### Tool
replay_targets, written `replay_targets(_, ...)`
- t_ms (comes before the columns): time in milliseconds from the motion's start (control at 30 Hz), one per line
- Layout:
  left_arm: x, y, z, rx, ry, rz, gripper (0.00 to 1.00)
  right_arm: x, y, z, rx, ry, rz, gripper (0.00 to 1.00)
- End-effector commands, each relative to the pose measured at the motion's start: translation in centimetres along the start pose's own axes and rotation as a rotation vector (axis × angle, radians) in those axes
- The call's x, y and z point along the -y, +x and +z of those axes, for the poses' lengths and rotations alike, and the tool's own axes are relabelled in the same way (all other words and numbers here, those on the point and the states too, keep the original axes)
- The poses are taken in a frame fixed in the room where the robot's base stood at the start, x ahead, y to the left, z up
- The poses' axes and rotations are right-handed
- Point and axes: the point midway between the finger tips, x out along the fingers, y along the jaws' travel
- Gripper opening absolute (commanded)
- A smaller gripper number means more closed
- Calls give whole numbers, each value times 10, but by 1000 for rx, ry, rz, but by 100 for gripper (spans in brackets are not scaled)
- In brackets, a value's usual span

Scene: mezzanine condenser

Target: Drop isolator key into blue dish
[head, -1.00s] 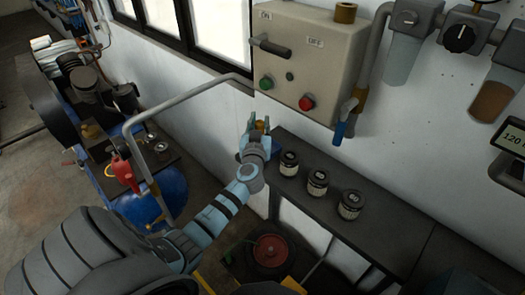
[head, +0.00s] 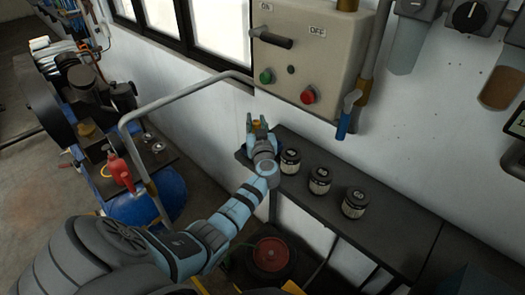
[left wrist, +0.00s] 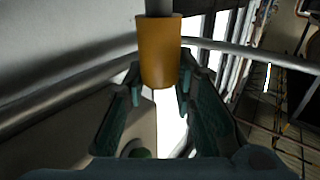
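My left gripper (head: 256,124) is over the left end of the dark wall shelf, its fingers towards the wall. A yellow-orange piece, which I take as the isolator key (head: 257,128), shows between the fingers. In the left wrist view, the key (left wrist: 160,52) is an orange cylinder on a grey shaft, and the left gripper's fingertips (left wrist: 160,88) close on both its sides. My right gripper is not in view.
Several lidded jars (head: 320,181) stand on the shelf (head: 385,233) right of the gripper. The grey switch box (head: 325,60) is on the wall above. A grey rail (head: 180,98) runs on the left, near the blue compressor (head: 160,195).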

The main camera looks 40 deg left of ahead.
Motion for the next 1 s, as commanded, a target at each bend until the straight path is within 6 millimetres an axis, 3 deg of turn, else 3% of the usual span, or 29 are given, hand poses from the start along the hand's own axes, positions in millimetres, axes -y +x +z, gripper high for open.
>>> replay_targets(33,0,0,0,0,0,0,32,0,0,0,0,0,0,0)
replay_targets(133,0,0,0,0,0,0,48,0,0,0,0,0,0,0)
replay_targets(467,0,-3,0,0,0,1,48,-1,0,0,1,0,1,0)
replay_targets(567,-1,-17,1,0,0,4,48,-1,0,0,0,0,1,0)
replay_targets(900,-1,-104,1,4,-2,3,48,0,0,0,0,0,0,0)
replay_targets(1000,0,-117,1,2,-1,1,48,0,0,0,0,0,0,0)
